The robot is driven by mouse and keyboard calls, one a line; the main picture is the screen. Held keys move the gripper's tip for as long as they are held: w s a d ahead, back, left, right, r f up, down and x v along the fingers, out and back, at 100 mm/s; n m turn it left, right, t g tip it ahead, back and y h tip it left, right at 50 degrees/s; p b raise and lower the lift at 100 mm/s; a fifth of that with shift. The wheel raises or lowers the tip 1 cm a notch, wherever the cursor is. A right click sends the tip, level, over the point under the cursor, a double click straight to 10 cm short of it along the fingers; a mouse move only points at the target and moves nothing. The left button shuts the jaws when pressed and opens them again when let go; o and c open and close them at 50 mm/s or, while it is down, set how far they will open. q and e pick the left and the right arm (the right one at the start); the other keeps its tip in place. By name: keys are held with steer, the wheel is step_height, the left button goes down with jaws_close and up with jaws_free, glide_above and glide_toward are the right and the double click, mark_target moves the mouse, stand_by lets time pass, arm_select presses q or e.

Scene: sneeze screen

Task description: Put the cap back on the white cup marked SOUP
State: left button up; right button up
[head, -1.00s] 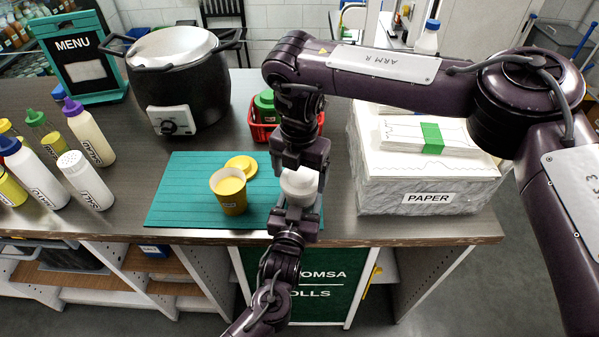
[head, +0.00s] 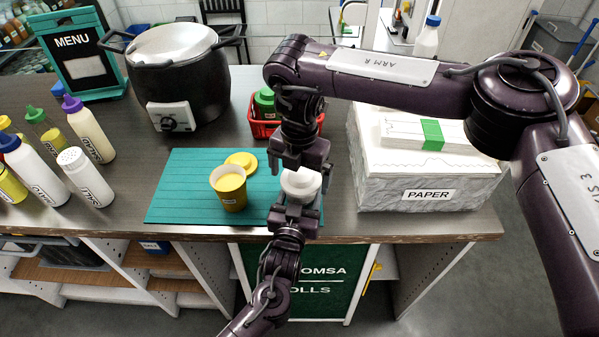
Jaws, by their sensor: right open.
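The white cup (head: 299,196) is between my two grippers, over the right front part of the teal mat. Its SOUP marking is hidden. A wider white, rounded piece, which looks like the cap (head: 300,180), is on top of it; I cannot tell whether it is fully seated. My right gripper (head: 300,171) points down from above, its fingers open on either side of the cap. My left gripper (head: 296,207) reaches up from the front, with its fingers around the lower cup, seemingly closed on it. Its fingertips are partly hidden.
A yellow cup (head: 230,194), open at the top, stands on the teal mat (head: 180,190) near a yellow cap (head: 241,161). A red basket (head: 262,130) is behind. The wrapped paper stack (head: 430,185) is close on the right. A black pot (head: 190,90) and several bottles are left.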

step_height(320, 180, up, 12)
stand_by(0.5)
arm_select(q)
steer(key=o, duration=1.5)
steer(key=shift+c, duration=0.2)
steer(key=shift+s+f, duration=0.1)
steer(key=shift+s, duration=0.1)
steer(key=b+v, duration=0.1)
steer(key=v, duration=0.5)
steer(key=shift+s+a+b, duration=0.1)
steer(key=shift+s+b, duration=0.1)
steer(key=shift+b, duration=0.2)
steer(key=shift+s+a, duration=0.1)
steer(key=shift+s, duration=0.35)
arm_select(e)
steer(key=shift+f, duration=0.95)
